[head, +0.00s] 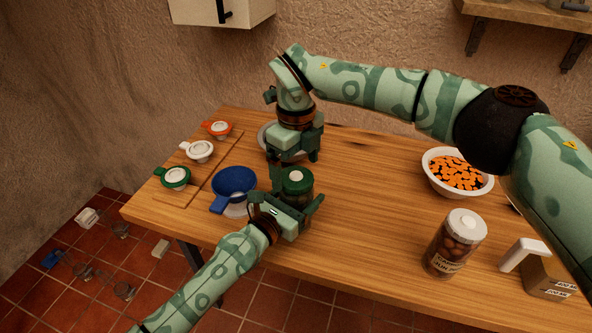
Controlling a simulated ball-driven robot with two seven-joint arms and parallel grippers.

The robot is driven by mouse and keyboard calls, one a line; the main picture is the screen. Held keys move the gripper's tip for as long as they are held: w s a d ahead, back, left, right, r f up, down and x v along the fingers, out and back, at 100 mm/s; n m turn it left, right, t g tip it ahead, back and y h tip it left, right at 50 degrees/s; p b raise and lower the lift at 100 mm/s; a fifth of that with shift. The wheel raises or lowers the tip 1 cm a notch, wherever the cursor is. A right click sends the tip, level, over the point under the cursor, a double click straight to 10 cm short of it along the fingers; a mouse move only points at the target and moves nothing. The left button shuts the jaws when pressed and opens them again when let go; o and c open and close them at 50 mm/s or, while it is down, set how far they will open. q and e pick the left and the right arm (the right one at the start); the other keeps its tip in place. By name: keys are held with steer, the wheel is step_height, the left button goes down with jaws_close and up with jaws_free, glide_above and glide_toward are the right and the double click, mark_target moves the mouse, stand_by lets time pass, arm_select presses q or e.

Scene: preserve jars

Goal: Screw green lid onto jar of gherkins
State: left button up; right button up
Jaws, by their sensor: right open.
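The jar of gherkins (301,197) stands on the table, with a dark green lid (297,180) on its top; I cannot tell how tightly it sits. My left gripper (296,193) reaches in from the lower left, with its fingers on either side of the jar, seemingly shut on it. The gripper hides the jar's lower part. My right gripper (292,157) is open and empty, pointing down just behind and above the jar, apart from the lid.
A pale bowl (266,140) is partly hidden behind my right gripper. A blue funnel (234,180) stands left of the jar. Red (216,128), white (198,149) and green (175,177) handled items lie on the left. A bowl of orange slices (431,177) and a brown-filled jar (447,249) stand right.

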step_height(320, 180, up, 10)
steer(key=shift+f, duration=0.15)
arm_select(q)
steer(key=o, duration=1.9)
steer(key=shift+o, duration=0.2)
steer(key=p+v, duration=0.1)
steer(key=v, duration=0.6)
steer(key=b+v, duration=0.1)
steer(key=v, duration=0.8)
steer(key=shift+a, duration=0.15)
arm_select(e)
steer(key=shift+f, duration=0.15)
